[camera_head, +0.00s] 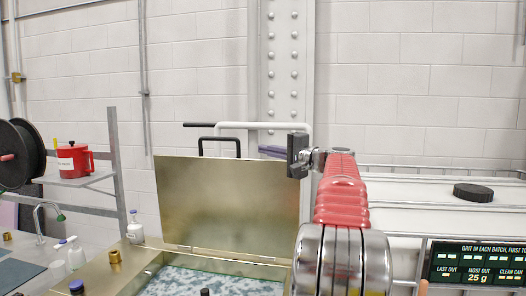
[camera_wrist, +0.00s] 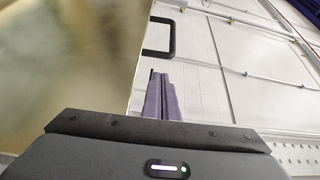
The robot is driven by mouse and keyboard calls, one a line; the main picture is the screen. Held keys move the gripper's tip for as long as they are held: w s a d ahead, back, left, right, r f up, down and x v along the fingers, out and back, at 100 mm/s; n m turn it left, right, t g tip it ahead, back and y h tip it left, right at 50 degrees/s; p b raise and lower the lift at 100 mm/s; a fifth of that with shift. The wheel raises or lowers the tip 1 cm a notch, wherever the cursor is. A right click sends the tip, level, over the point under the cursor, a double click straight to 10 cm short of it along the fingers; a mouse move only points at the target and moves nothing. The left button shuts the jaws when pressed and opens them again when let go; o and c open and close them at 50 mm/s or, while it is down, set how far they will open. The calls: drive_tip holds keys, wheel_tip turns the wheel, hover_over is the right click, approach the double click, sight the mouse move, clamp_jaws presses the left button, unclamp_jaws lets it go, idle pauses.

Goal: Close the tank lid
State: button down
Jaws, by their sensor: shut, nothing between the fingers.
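The tank lid (camera_head: 225,200) is a gold metal panel standing open and nearly upright, hinged at the back of the gold tank (camera_head: 139,262). The tank's inside shows a pale blue speckled surface. My gripper (camera_head: 271,152) is at the lid's upper right corner, its purple fingers shut and empty, pointing left along the top edge. The fingers also show in the wrist view (camera_wrist: 160,97), beside the lid (camera_wrist: 65,60), which fills the left. A black handle (camera_head: 220,141) rises behind the lid's top edge; a black loop shows in the wrist view (camera_wrist: 171,38). I cannot tell whether the fingers touch the lid.
A white pipe (camera_head: 265,126) runs behind the lid near my gripper. At left are a shelf with a red can (camera_head: 75,158) and a black reel (camera_head: 20,155). Bottles stand around the tank. A black disc (camera_head: 473,193) lies on a white surface at right, above a display (camera_head: 478,263).

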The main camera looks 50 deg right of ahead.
hover_over(248, 169)
drive_tip(key=d, duration=0.1)
drive_tip(key=shift+w+r, duration=0.1)
drive_tip(key=shift+w, duration=0.3)
